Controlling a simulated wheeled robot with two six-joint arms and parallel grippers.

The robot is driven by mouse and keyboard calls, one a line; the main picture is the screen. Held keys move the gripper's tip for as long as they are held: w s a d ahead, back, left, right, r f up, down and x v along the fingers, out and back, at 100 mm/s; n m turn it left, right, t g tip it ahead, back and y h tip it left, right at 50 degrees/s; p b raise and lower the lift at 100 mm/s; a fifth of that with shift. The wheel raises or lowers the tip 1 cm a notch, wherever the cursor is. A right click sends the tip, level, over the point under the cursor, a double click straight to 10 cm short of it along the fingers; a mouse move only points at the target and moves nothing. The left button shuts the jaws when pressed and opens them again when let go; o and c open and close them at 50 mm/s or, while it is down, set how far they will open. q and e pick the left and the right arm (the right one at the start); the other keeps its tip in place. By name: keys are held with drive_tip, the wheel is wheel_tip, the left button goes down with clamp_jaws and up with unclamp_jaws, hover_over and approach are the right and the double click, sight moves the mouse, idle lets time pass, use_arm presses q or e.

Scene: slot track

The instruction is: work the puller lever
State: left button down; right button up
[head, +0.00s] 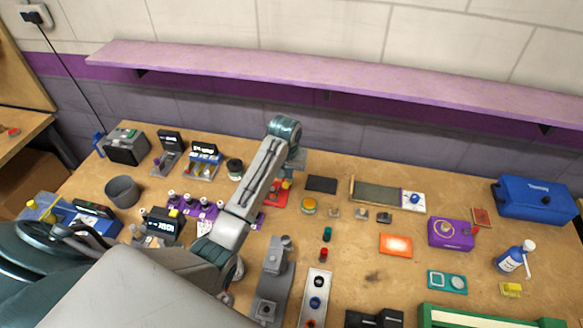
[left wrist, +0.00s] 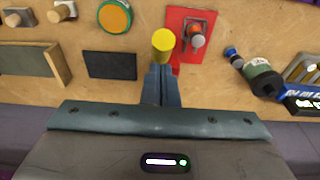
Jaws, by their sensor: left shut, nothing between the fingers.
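A red plate (head: 272,198) lies on the workbench beneath my left forearm, which hides part of it. In the left wrist view the red plate (left wrist: 188,22) carries a grey metal fitting with an orange-red knob (left wrist: 197,40). A yellow round knob (left wrist: 163,40) stands beside it, right at my fingertips; the same yellow knob (head: 287,184) shows in the head view. I cannot tell which part is the puller lever. My left gripper (left wrist: 162,72) is shut and empty, its fingertips overlapping the yellow knob's lower edge in the picture; contact is unclear. My right gripper is not in view.
An orange-topped round button (head: 309,206) and a dark pad (head: 321,184) lie right of the plate. A black-and-green cylinder (left wrist: 260,78) stands near the gripper. A purple shelf (head: 330,80) runs along the wall behind. Bare bench lies around the orange box (head: 396,245).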

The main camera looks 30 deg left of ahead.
use_arm(q)
drive_tip(key=shift+s+f, duration=0.15)
drive_tip(key=shift+f, duration=0.05)
drive_tip(key=shift+s+d+f, duration=0.1)
drive_tip(key=shift+s+f, duration=0.1)
drive_tip(key=shift+s, duration=0.15)
drive_tip(key=shift+w+r, duration=0.1)
drive_tip(key=shift+w+a+r, duration=0.15)
drive_tip(key=shift+w+r, duration=0.3)
drive_tip(key=shift+r, duration=0.35)
drive_tip(key=shift+w+a+r, duration=0.1)
drive_tip(key=shift+w+r, duration=0.4)
drive_tip(key=shift+r, duration=0.3)
drive_tip(key=shift+w+a+r, duration=0.15)
drive_tip(key=shift+w+r, duration=0.3)
drive_tip(key=shift+r, duration=0.45)
drive_tip(key=w+a+r, duration=0.1)
drive_tip(key=w+r, duration=0.4)
drive_tip(key=r, duration=0.3)
drive_tip(key=shift+s+a+f, duration=0.1)
idle(0.4)
